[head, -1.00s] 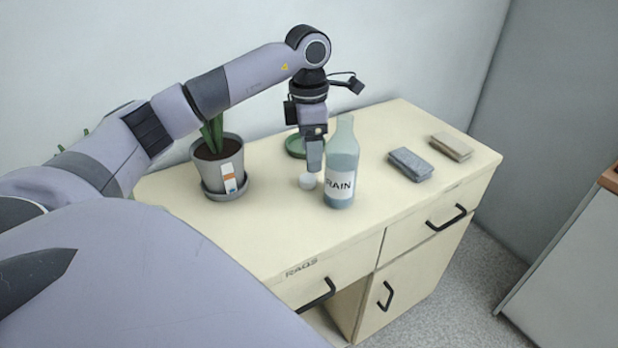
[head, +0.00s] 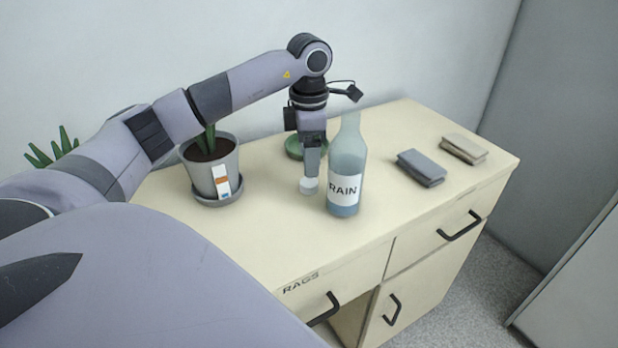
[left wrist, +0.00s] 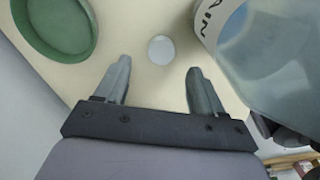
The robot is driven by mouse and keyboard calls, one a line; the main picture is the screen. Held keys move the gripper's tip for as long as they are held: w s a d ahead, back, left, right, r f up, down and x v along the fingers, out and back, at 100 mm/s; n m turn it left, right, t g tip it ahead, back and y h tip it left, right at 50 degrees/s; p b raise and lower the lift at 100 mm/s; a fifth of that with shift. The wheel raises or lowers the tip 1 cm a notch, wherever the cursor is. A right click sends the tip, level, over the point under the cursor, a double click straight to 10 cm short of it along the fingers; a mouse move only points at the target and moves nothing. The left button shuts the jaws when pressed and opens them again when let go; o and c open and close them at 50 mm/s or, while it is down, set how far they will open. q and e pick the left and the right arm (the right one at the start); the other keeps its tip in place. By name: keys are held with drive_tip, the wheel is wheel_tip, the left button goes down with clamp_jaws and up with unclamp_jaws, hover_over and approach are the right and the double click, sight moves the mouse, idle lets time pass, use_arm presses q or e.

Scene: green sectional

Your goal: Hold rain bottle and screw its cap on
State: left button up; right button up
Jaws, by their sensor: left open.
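The rain bottle (head: 346,165) stands upright on the cream cabinet top, with bluish liquid and a label reading RAIN. It also shows large at the right of the left wrist view (left wrist: 270,60). The white cap (head: 309,186) lies on the top just left of the bottle; the left wrist view shows it as a pale disc (left wrist: 161,49). My left gripper (head: 311,172) points down just above the cap, beside the bottle. In the left wrist view its fingers (left wrist: 156,82) are apart with nothing between them, and the cap lies ahead of the gap. My right gripper is not seen.
A potted plant (head: 210,172) on a saucer stands left. A green dish (head: 293,148) lies behind my gripper. A grey folded cloth (head: 421,168) and a beige one (head: 464,150) lie at the right. The front left of the cabinet top (head: 262,235) is clear.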

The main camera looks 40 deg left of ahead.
sight(308, 182)
use_arm(q)
drive_tip(key=shift+f, duration=0.4)
wheel_tip(308, 182, down, 5)
drive_tip(key=shift+s+f, duration=0.1)
drive_tip(key=shift+f, duration=0.05)
drive_tip(key=c, duration=1.1)
